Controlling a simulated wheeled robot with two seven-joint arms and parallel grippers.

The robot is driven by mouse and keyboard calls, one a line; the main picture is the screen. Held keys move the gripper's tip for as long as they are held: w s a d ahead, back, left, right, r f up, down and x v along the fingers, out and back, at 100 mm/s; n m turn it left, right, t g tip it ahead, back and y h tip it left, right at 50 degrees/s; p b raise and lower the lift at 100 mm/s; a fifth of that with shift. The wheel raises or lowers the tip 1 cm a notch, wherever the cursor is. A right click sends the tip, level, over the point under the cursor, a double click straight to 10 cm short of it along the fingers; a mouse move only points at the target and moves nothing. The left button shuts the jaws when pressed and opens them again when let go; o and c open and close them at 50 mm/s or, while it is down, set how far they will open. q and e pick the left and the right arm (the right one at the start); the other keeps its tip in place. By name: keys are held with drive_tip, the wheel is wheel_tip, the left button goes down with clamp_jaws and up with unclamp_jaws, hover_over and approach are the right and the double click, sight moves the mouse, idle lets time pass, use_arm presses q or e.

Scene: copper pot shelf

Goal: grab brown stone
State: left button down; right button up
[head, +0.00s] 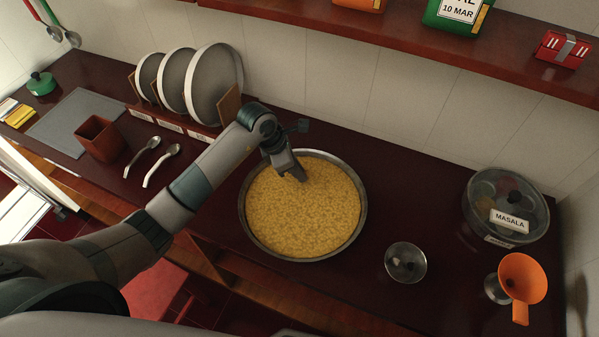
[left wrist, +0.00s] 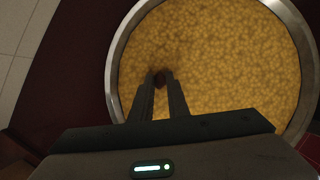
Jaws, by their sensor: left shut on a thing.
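In the left wrist view a small dark brown stone (left wrist: 160,79) sits between the fingertips of my left gripper (left wrist: 162,78), which is shut on it. Around it is the yellow lentil-like grain (head: 305,212) that fills a wide round steel pan (head: 246,232). In the head view my left gripper (head: 300,175) reaches down into the pan's upper left part, at the grain's surface. The stone is hidden there by the gripper. My right gripper is not in view.
A steel bowl (head: 405,263), an orange funnel (head: 523,280) and a lidded masala box (head: 481,206) stand to the right. A plate rack with plates (head: 212,85) is behind the arm. Two spoons (head: 143,157) and a brown square container (head: 101,139) lie left. A shelf (head: 420,48) overhangs the back.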

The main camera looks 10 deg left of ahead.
use_arm(q)
drive_tip(key=shift+r, duration=0.1)
drive_tip(key=shift+r+b, duration=0.55)
drive_tip(key=shift+r, duration=0.05)
wheel_tip(320, 180, up, 2)
drive_tip(key=shift+w+r+b, duration=0.1)
drive_tip(key=shift+r+b, duration=0.05)
drive_tip(key=shift+b, duration=0.6)
drive_tip(key=s+d+r+b, duration=0.4)
drive_tip(key=d+r, duration=0.3)
drive_tip(key=d, duration=0.4)
drive_tip(key=shift+s+r, duration=0.15)
